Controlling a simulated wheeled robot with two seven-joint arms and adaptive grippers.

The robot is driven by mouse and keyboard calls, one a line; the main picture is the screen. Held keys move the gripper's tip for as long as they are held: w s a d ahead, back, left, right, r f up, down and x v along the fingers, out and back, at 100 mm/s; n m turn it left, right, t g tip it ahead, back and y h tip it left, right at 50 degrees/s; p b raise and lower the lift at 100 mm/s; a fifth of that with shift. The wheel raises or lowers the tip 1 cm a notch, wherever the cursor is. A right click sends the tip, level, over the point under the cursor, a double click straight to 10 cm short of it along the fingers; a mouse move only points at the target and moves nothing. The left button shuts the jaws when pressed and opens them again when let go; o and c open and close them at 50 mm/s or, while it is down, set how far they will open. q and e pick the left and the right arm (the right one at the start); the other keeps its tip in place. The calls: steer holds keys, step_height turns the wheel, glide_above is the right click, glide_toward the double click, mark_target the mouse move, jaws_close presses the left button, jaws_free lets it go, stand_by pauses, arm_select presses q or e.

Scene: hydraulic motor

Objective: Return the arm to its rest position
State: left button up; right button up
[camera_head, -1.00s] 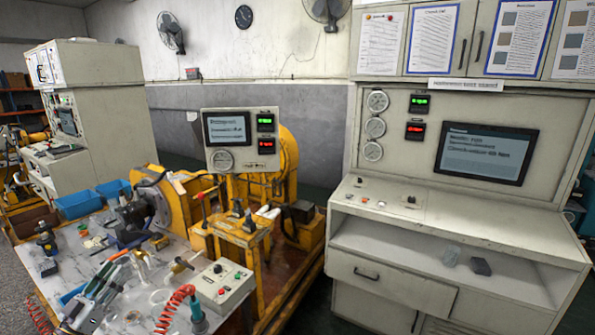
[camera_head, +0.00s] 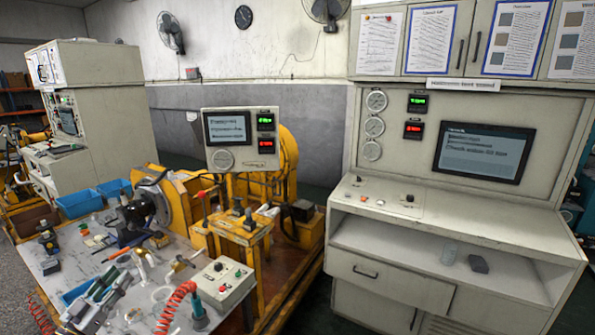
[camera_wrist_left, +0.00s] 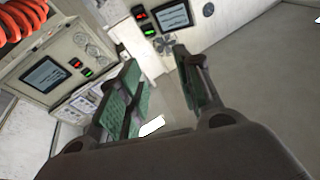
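My left gripper (camera_head: 108,284) is low in the left corner of the head view, in front of the near part of the workbench (camera_head: 190,252). In the left wrist view (camera_wrist_left: 158,64) its two green-padded fingers stand apart with nothing held between them. My right arm and gripper are in neither view.
A red coiled hose (camera_head: 176,305) and a control box with buttons (camera_head: 224,283) are right of the gripper. Blue bins (camera_head: 80,204) and small tools lie farther back. A yellow test rig (camera_head: 240,230) and a grey console (camera_head: 450,215) stand to the right.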

arm_select(q)
steer(key=s+a+f+g+y, duration=0.35)
steer(key=a+f, duration=0.45)
steer(key=f, duration=0.4)
steer(key=s+a+f+g+y, duration=0.35)
steer(key=a+f, duration=0.35)
steer(key=f, duration=0.5)
steer(key=s+a+f+g+y, duration=0.2)
steer(key=s+f+g, duration=0.6)
steer(key=s+f, duration=1.45)
steer(key=s+d+f+n+g+h, duration=0.15)
steer(key=s+d+f+g, duration=0.25)
steer(key=s+d+f, duration=1.5)
steer(key=d+f+h, duration=0.1)
steer(key=d, duration=1.2)
steer(key=s+d+f+h, duration=0.1)
steer(key=d+f+h, duration=0.1)
steer(key=d, duration=1)
steer(key=shift+s+d+f+g, duration=0.25)
steer(key=shift+s+d+g, duration=0.05)
steer(key=shift+d+g, duration=0.1)
